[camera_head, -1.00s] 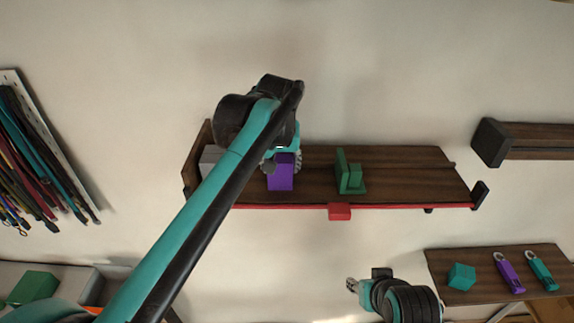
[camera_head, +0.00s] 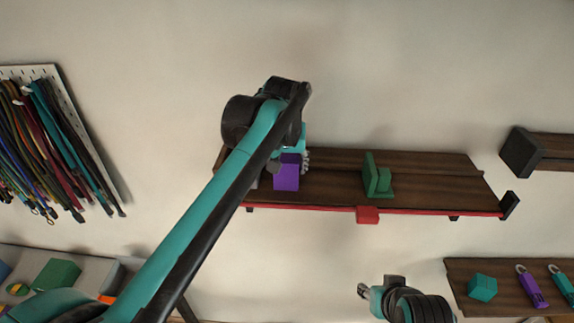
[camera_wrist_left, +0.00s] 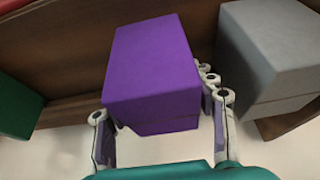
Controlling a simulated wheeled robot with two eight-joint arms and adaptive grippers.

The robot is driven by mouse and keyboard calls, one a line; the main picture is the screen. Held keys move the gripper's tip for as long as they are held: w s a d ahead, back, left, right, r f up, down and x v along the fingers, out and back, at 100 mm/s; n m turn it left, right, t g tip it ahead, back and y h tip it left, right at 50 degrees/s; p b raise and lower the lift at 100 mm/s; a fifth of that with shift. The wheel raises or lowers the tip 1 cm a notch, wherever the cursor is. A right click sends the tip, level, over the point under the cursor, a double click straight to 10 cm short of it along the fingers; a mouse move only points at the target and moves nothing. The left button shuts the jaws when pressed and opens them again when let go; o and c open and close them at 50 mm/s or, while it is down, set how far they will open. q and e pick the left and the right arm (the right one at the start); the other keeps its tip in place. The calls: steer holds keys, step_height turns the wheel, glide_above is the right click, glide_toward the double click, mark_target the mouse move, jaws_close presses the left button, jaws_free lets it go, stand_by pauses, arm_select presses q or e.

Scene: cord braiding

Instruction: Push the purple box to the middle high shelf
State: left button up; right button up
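The purple box (camera_head: 287,172) stands on the left part of the wide dark wooden shelf (camera_head: 440,185) with a red front edge. My left gripper (camera_head: 303,157) is at this box, partly hidden behind my own arm. In the left wrist view the purple box (camera_wrist_left: 155,75) is between the two spread fingers of the left gripper (camera_wrist_left: 160,125); I cannot tell whether both touch it. A grey box (camera_wrist_left: 268,60) is close beside it. My right gripper (camera_head: 364,291) is low in the picture, below the shelf and away from the box; its finger opening is unclear.
Another dark shelf (camera_head: 550,143) is at the upper right. A lower shelf (camera_head: 505,300) holds a teal block and clips. Cords (camera_head: 60,150) hang at the left.

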arm_select(q)
steer(key=shift+o, duration=0.9)
steer(key=v, duration=1.2)
steer(key=shift+w, duration=0.1)
